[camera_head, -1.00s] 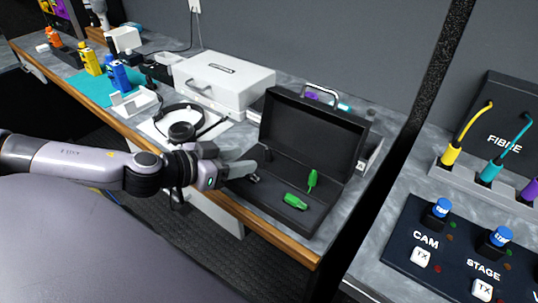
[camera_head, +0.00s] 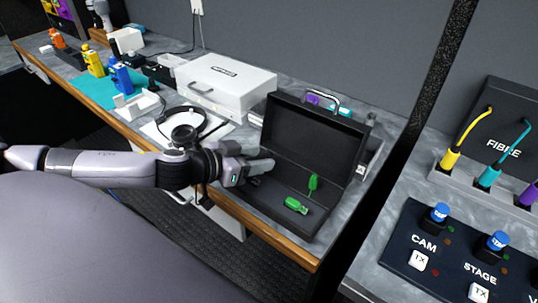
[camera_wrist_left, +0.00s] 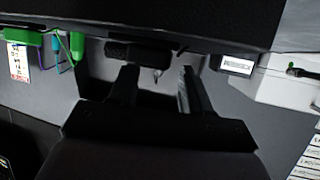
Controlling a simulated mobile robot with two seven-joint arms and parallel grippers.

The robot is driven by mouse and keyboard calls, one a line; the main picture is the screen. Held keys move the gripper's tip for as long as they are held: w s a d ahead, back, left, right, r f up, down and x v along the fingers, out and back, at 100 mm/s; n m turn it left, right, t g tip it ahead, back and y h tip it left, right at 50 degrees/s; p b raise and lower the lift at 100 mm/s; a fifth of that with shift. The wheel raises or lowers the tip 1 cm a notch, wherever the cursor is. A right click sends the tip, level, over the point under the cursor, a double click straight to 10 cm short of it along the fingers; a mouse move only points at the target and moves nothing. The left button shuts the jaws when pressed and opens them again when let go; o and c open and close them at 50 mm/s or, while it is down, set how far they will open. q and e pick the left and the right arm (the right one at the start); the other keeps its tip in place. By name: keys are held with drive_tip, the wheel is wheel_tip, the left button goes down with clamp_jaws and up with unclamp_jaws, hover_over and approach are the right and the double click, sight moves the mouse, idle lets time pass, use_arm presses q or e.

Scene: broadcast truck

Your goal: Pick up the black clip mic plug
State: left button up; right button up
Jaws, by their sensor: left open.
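An open black case (camera_head: 309,140) stands on the counter, its lid raised at the back. My left gripper (camera_head: 262,171) is open over the left end of its tray. In the left wrist view a black block-like piece (camera_wrist_left: 138,50), which looks like the black clip mic plug, lies just beyond the fingertips (camera_wrist_left: 157,74), partly hidden by the left-hand finger. It does not appear held. In the head view the gripper largely hides that spot. Two green plugs, one upright (camera_head: 313,183) and one lying (camera_head: 296,205), are to the right in the case. My right gripper is not in view.
A white case (camera_head: 225,90) and a headset (camera_head: 185,128) are behind and left of the gripper. The wooden counter edge (camera_head: 270,233) runs along the front. A panel with CAM and STAGE knobs (camera_head: 450,245) is at right, across a dark gap.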

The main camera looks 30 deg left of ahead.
use_arm(q)
drive_tip(key=shift+x, duration=0.85)
clamp_jaws()
